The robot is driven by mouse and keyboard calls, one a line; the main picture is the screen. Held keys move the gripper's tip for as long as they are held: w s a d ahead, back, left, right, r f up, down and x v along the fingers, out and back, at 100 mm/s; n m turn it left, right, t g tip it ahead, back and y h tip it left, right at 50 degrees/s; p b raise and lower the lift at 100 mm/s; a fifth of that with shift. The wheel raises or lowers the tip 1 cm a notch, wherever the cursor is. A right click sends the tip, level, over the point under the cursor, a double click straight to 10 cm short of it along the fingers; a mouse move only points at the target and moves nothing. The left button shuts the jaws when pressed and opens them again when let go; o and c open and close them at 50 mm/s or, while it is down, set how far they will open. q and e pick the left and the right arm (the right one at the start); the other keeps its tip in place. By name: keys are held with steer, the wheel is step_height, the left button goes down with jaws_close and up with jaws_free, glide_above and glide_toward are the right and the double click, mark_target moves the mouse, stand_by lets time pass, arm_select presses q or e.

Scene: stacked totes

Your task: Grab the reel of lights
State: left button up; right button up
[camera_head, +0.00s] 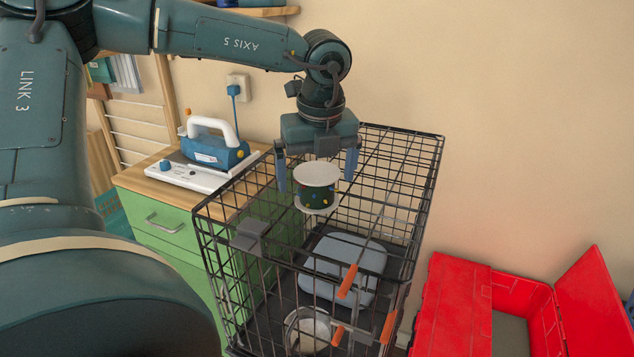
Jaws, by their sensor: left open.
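The reel of lights (317,189) has pale round end discs and a dark green middle with small yellow bulbs. It stands upright on top of the black wire crate (411,193). My left gripper (317,178) comes down from above, with its fingers spread on both sides of the reel. The fingers look apart from the reel, and the jaws are open. My right gripper is not in view.
Inside the crate are a grey-blue cushion (345,262) and a metal bowl (308,333). An open red box (455,305) is at the lower right.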

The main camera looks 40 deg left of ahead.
arm_select(q)
steer(key=shift+w+a+f, duration=0.1)
steer(key=shift+f, duration=0.6)
steer(key=shift+w+a+f, duration=0.1)
steer(key=shift+f, duration=0.55)
steer(key=shift+c, duration=0.5)
steer(key=c, duration=1)
